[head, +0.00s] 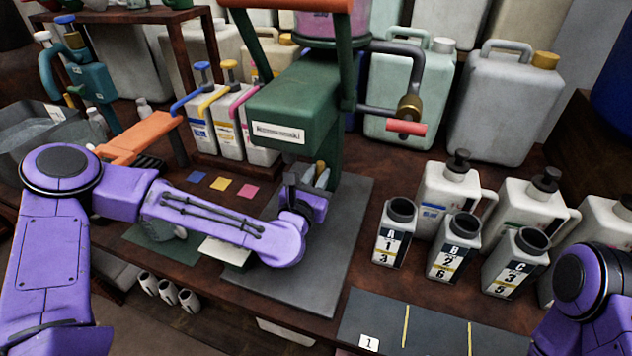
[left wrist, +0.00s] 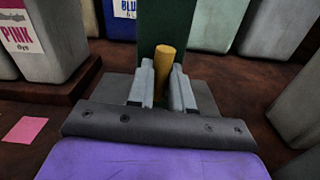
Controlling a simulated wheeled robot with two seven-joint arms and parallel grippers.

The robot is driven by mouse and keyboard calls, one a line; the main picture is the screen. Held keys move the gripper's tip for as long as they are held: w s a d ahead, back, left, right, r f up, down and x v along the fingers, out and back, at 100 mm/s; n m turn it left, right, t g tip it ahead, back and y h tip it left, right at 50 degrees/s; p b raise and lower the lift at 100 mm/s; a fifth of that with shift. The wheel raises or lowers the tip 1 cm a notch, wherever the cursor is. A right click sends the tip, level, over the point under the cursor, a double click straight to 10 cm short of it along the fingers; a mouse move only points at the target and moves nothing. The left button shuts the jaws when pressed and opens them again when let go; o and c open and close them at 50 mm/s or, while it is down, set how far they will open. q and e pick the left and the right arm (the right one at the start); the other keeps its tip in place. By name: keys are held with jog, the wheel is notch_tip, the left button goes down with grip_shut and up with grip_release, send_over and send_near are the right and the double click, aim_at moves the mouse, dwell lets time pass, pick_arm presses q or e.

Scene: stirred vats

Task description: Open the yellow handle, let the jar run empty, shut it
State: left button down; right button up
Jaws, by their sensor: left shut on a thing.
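The yellow handle (head: 319,168) sits low on the green column of the stand. In the left wrist view the yellow handle (left wrist: 166,66) stands roughly upright between the two grey fingers. My left gripper (head: 314,182) is shut on it; the left wrist view also shows the gripper (left wrist: 163,92). A jar with pink contents (head: 322,24) sits on top of the green stand (head: 290,105), its upper part cut off by the picture edge.
A grey crank with a red grip (head: 406,127) sticks out right of the stand. Dye canisters (head: 230,125) stand behind left. The grey mat (head: 335,250) has free room right of my forearm.

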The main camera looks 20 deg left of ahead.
pick_arm(q)
jog(key=shift+n, duration=0.3)
jog(key=c, duration=1)
grip_release()
jog(key=shift+o, duration=0.2)
jog(key=s+b, duration=0.1)
jog(key=s, duration=0.7)
jog(key=shift+s+a, duration=0.15)
jog(key=shift+s, duration=0.1)
jog(key=r+p, duration=0.1)
jog(key=p, duration=0.1)
jog(key=shift+s+p, duration=0.35)
jog(key=shift+s, duration=0.05)
jog(key=shift+s+f+p, duration=0.3)
jog(key=shift+s+p, duration=0.25)
jog(key=shift+p, duration=0.05)
jog(key=shift+s+f, duration=0.1)
jog(key=shift+f, duration=0.1)
jog(key=shift+c, duration=0.4)
